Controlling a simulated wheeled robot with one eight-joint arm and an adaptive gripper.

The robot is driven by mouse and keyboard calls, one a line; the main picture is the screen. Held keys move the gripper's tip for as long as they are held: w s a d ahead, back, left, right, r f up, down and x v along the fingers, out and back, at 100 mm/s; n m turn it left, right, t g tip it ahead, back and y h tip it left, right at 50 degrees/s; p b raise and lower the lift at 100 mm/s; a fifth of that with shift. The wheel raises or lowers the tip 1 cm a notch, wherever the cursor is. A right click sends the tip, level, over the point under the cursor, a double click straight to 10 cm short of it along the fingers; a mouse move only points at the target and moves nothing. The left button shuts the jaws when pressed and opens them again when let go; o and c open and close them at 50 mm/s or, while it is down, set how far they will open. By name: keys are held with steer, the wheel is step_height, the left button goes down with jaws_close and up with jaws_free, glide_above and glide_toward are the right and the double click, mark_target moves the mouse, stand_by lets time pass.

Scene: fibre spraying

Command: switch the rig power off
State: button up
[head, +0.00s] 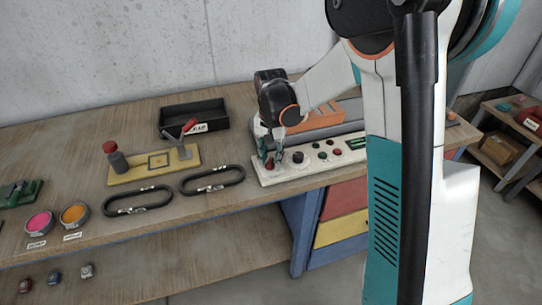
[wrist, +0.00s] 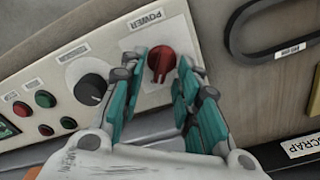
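The red rotary power switch (wrist: 160,64) sits on a pale square plate below the POWER label (wrist: 145,20) in the wrist view. Its grip runs roughly up and down in that picture. My gripper (wrist: 163,78) has its teal fingers on either side of the knob, with small gaps showing, so it looks open around the switch and not clamped. In the head view my gripper (head: 271,158) is down at the left end of the white control panel (head: 285,174), largely covering the switch there.
A black knob (wrist: 90,82) and several red and green buttons lie beside the switch on the panel. Black oval rings (head: 212,180), a yellow fixture (head: 150,174) with a red-handled lever, and a black scrap tray (head: 195,119) stand left on the bench.

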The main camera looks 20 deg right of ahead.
jaws_close()
steer(key=shift+n, duration=0.3)
steer(key=n, duration=0.6)
steer(key=shift+w+a+p, duration=0.1)
steer(key=shift+a+p, duration=0.2)
steer(key=shift+p, duration=0.1)
steer(key=n, duration=0.3)
steer(key=shift+a+n, duration=0.15)
steer(key=shift+n, duration=0.15)
steer(key=shift+a+n, duration=0.1)
steer(key=shift+n, duration=1.8)
jaws_free()
